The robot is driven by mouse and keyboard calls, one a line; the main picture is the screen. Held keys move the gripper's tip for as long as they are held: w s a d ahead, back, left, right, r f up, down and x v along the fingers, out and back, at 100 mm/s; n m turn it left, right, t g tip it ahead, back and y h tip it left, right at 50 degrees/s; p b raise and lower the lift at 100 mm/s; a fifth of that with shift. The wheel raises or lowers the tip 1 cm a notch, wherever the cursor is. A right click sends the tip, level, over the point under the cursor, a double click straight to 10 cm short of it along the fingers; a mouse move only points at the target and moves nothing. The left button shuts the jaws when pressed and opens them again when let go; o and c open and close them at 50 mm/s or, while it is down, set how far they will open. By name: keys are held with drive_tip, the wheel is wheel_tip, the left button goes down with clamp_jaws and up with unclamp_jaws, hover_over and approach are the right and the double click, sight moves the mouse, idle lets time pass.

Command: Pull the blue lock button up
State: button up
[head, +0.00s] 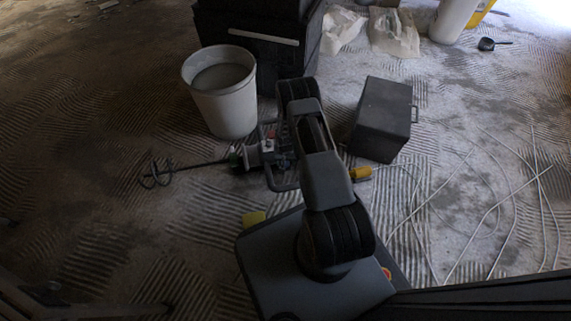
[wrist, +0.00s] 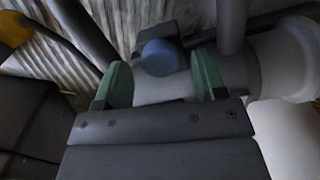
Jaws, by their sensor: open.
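The blue lock button (wrist: 161,57) shows in the wrist view as a round knob on a dark block of the mixer. My gripper (wrist: 163,82) is open, with a green-padded finger on each side of the button and a visible gap to each. The mixer (head: 250,156) lies on the floor in the head view, its whisk rod and spiral paddle (head: 160,174) pointing left. In the head view my arm hides part of the mixer, and I cannot make out the button or my fingertips there.
A white bucket (head: 226,105) with grey contents stands just behind the mixer. A dark box (head: 382,120) with a side handle is to the right. A yellow plug (head: 361,173) and loose cable (head: 470,160) lie at right. The ridged floor at left is mostly clear.

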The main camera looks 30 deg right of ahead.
drive_tip(key=shift+f, duration=0.6)
clamp_jaws()
wheel_tip(320, 180, up, 2)
drive_tip(key=shift+r+p, duration=0.2)
drive_tip(key=shift+p, duration=0.35)
drive_tip(key=shift+f, duration=0.15)
unclamp_jaws()
